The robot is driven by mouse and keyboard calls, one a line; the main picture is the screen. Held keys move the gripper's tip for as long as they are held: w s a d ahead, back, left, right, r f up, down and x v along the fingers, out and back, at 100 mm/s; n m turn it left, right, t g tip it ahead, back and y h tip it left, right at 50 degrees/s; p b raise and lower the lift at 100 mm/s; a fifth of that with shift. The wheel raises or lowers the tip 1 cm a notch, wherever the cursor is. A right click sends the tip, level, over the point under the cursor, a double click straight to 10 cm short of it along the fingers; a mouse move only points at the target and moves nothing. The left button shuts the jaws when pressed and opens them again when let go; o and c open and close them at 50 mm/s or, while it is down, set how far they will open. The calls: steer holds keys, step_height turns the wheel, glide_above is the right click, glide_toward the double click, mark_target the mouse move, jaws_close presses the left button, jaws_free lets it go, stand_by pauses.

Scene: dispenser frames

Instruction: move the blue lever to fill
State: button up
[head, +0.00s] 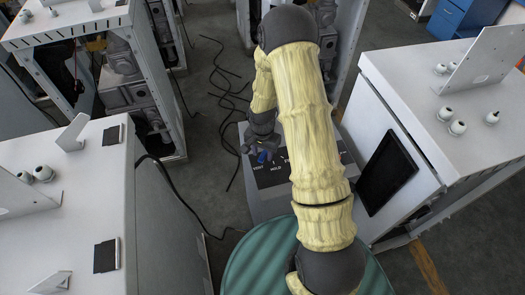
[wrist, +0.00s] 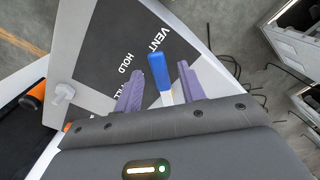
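The blue lever (wrist: 160,72) stands between the two purple fingers of my gripper (wrist: 161,78) in the wrist view, with a gap on each side. Its blue handle points toward the VENT label (wrist: 158,38) on the dark panel (wrist: 108,30). The HOLD label (wrist: 124,63) shows beside the left finger. A third label is partly hidden behind that finger; only its last letters show. In the head view the blue lever (head: 263,157) is small, below my gripper (head: 262,146). My arm covers part of the panel there.
A green ribbed round drum (head: 253,262) stands in front of the panel's stand. White cabinets are at left (head: 65,220) and right (head: 410,85). Black cables (head: 225,85) lie on the floor behind. A white knob (wrist: 63,93) sits at the panel's edge.

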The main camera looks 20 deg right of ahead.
steer(key=shift+f, duration=0.15)
steer(key=shift+c, duration=0.4)
jaws_close()
